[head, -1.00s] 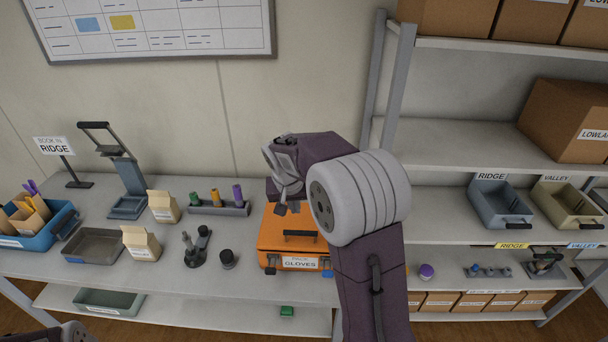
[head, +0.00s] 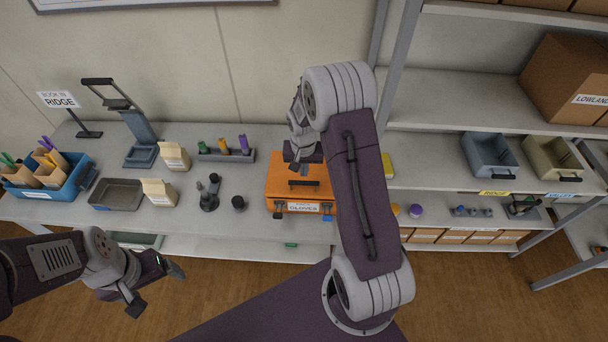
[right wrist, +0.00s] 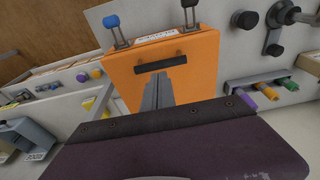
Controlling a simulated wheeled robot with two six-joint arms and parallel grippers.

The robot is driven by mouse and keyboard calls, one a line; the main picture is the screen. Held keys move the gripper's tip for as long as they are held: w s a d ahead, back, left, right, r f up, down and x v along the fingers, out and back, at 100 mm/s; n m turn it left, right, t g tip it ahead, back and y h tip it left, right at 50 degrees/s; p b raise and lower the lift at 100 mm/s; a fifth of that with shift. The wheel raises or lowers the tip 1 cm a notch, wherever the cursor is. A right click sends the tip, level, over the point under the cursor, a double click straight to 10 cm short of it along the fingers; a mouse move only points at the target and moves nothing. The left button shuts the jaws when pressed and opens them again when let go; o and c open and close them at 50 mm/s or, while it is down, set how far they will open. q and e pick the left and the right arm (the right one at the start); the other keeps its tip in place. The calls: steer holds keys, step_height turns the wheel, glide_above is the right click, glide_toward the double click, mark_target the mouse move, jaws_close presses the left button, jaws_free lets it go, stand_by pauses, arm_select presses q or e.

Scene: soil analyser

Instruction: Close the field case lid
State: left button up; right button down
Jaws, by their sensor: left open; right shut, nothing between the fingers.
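The orange field case (head: 283,170) stands on the bench with its lid down over the body. A black handle (head: 304,183) lies on the lid, and a white label is on the front. Two latches, one blue-tipped (right wrist: 111,23) and one black-tipped (right wrist: 190,5), stick out from the front edge. My right gripper (head: 300,163) is over the lid, behind the handle, shut and empty; its fingers (right wrist: 157,85) point at the handle in the right wrist view. Whether they touch the lid I cannot tell. My left gripper (head: 157,286) is open and empty, in front of the bench.
Left of the case are a black cup (head: 238,203), a holder with coloured tubes (head: 226,155), paper bags (head: 159,192), a grey tray (head: 117,195) and a blue bin (head: 75,184). Shelves with bins (head: 490,156) stand at the right.

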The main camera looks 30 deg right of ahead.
mark_target(304, 183)
steer(key=f, duration=0.1)
steer(key=f+p, duration=0.1)
steer(key=f, duration=0.3)
steer(key=shift+w+d, duration=0.2)
steer(key=shift+w, duration=0.15)
steer(key=shift+f, duration=0.1)
